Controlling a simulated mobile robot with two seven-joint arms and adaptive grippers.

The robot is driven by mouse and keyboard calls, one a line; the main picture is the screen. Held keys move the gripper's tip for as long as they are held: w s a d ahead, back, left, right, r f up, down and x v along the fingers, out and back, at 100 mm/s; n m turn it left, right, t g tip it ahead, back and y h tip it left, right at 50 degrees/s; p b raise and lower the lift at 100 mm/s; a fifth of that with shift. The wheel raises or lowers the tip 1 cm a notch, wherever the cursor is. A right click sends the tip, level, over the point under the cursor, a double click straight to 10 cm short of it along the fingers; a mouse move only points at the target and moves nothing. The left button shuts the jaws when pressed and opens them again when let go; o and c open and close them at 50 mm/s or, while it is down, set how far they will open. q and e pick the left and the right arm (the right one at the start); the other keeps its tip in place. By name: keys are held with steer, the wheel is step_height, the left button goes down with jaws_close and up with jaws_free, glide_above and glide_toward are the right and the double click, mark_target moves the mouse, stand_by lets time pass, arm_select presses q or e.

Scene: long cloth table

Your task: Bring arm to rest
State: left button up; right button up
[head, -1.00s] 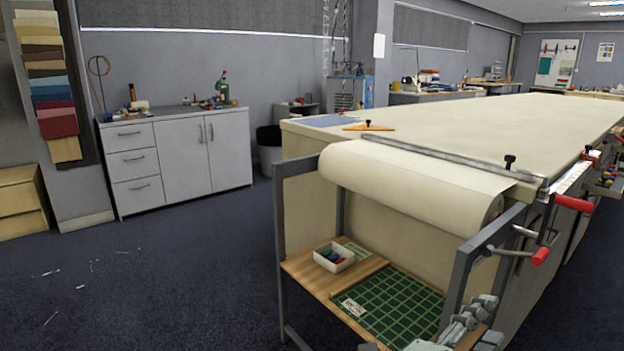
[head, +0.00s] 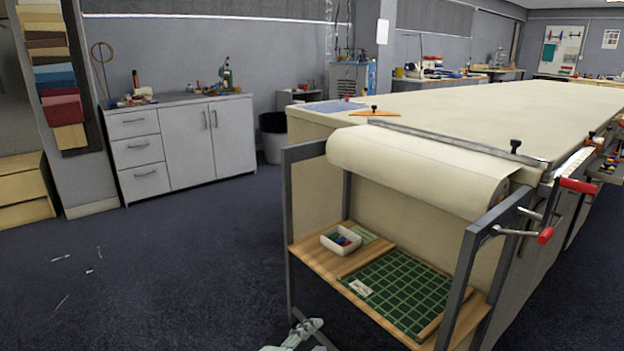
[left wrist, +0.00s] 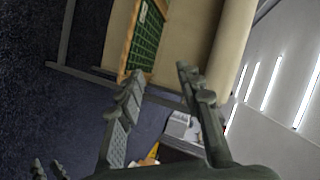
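My left gripper (left wrist: 160,72) is open and empty in the left wrist view, its two dark fingers apart. A green gridded mat on a wooden shelf shows beyond its fingertips. Two small prongs at the lower left of that view look like the fingers of my right gripper (left wrist: 47,169), apart with nothing seen between them. In the head view only a pale grey-green part of my arm or gripper shows at the bottom edge; which arm it belongs to I cannot tell.
A long cloth table (head: 480,115) with a fabric roll (head: 415,170) fills the right. Below the roll, a wooden shelf holds a green mat (head: 400,290) and a white tray (head: 341,239). Red-handled clamps (head: 578,186) stick out at the right. Open floor (head: 170,270) lies left.

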arm_select(q)
steer(key=s+a+f+n+g+y, duration=0.1)
steer(key=a+f+n+y, duration=0.15)
steer(key=a+f, duration=0.4)
steer(key=s+a+f+n+g+y, duration=0.1)
steer(key=a+f+n+y, duration=0.2)
steer(key=a, duration=0.6)
steer(key=s+a+f+n+g+y, duration=0.1)
steer(key=a+f+n+y, duration=0.1)
steer(key=a+f+n, duration=0.45)
steer(key=s+a+f+n+g+y, duration=0.2)
steer(key=s+a+f+g, duration=0.1)
steer(key=s+a, duration=0.65)
steer(key=s+a+f+n+g+y, duration=0.2)
steer(key=s+a+f+g, duration=0.3)
steer(key=a, duration=0.8)
steer(key=s+d+f+n+t+h, duration=0.1)
steer(key=d+f+h, duration=0.1)
steer(key=d, duration=0.6)
steer(key=s+d+f+n+h, duration=0.1)
steer(key=s+d+h, duration=0.1)
steer(key=d, duration=0.7)
steer(key=shift+s+d+f+t, duration=0.2)
steer(key=shift+s+f+t, duration=0.05)
steer(key=shift+f+t, duration=0.15)
